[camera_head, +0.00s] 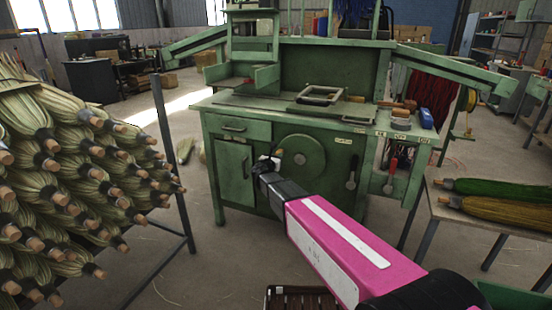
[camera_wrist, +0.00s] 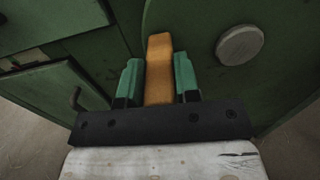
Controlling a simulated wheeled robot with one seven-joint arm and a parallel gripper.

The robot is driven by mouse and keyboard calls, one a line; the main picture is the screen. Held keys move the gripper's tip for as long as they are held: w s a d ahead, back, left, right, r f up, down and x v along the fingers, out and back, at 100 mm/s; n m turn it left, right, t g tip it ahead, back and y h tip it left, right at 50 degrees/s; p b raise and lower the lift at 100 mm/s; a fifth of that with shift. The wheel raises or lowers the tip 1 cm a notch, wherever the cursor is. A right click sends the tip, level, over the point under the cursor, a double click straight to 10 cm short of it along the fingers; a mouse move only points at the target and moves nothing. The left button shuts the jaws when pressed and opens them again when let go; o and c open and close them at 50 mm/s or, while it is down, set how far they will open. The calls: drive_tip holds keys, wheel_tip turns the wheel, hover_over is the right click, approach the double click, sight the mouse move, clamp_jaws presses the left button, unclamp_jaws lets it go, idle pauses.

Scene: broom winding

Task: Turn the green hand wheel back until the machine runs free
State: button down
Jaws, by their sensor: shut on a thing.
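The green hand wheel (camera_head: 312,160) is a round disc on the front of the green machine (camera_head: 240,125). In the wrist view the wheel (camera_wrist: 285,70) fills the upper right, with its pale round hub (camera_wrist: 239,45) showing. An orange-brown wooden handle (camera_wrist: 159,50) stands at the left part of the wheel. My gripper (camera_head: 266,162) is at the wheel's left edge in the head view. In the wrist view my gripper (camera_wrist: 158,78) has its green fingers on both sides of the handle, shut on it.
A rack of straw brooms (camera_head: 70,170) stands at the left, its dark post (camera_head: 168,150) near the machine. A table with green and yellow broom bundles (camera_head: 500,205) is at the right. A metal pull handle (camera_wrist: 76,98) juts from the cabinet left of the wheel.

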drive_tip(key=r+m, duration=0.1)
drive_tip(key=m, duration=0.1)
drive_tip(key=d+r+m, duration=0.1)
drive_tip(key=shift+s+d+r, duration=0.1)
drive_tip(key=shift+s+r, duration=0.15)
drive_tip(key=shift+r, duration=0.1)
drive_tip(key=shift+s+d+r+m, duration=0.15)
drive_tip(key=shift+d+r+m, duration=0.35)
drive_tip(key=shift+m, duration=0.4)
drive_tip(key=shift+s+d+r+m, duration=0.15)
drive_tip(key=shift+d+r+m, duration=0.3)
drive_tip(key=shift+m, duration=0.45)
drive_tip(key=shift+a, duration=0.1)
drive_tip(key=c, duration=0.8)
unclamp_jaws()
drive_tip(key=shift+c, duration=0.2)
drive_tip(key=v, duration=1)
drive_tip(key=shift+s, duration=0.4)
drive_tip(key=shift+a+r, duration=0.1)
drive_tip(key=shift+a, duration=0.05)
